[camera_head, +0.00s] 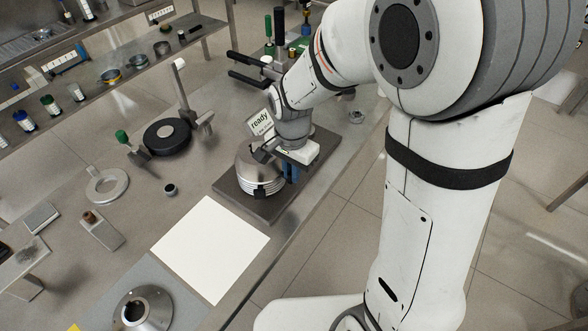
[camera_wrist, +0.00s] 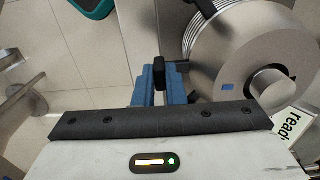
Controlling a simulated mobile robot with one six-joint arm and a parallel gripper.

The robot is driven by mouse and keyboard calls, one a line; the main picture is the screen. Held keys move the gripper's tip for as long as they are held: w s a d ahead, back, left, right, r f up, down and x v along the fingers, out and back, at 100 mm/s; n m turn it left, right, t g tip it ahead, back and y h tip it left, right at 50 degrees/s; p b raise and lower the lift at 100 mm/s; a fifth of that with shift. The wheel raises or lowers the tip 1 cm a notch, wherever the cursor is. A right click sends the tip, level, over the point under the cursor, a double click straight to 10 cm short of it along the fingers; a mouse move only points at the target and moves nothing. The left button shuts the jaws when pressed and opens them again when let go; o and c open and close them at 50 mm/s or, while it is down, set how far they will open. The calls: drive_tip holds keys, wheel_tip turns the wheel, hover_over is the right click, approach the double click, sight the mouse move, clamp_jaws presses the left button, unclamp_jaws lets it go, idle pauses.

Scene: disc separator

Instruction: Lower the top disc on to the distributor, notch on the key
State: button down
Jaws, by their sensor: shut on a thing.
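The top disc is a grey metal cone (camera_head: 248,166) on a banded stack of thin discs (camera_head: 266,188), over a dark base plate (camera_head: 228,193). In the wrist view the disc (camera_wrist: 232,62) fills the upper right, with a small blue mark on its face and a round knob at its centre. My gripper (camera_head: 291,170) is at the right side of the cone. Its blue fingers (camera_wrist: 162,82) are shut at the disc's rim, with a small black piece at their tips. I cannot tell whether the top disc touches the stack.
A "ready" sign (camera_head: 260,123) stands behind the cone. A white sheet (camera_head: 210,247) and a flanged metal hub (camera_head: 145,307) lie nearer on the bench. The bench edge is close on the right.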

drive_tip(key=c, duration=1.4)
unclamp_jaws()
wheel_tip(320, 180, up, 8)
drive_tip(key=p, duration=0.6)
drive_tip(key=s+d+r+n+t, duration=0.3)
drive_tip(key=s+d+r+n, duration=0.4)
drive_tip(key=s+d+r, duration=0.3)
drive_tip(key=s+d, duration=0.2)
drive_tip(key=shift+s+d+r+n, duration=0.2)
drive_tip(key=shift+s+d+n, duration=0.15)
drive_tip(key=shift+s+n, duration=0.05)
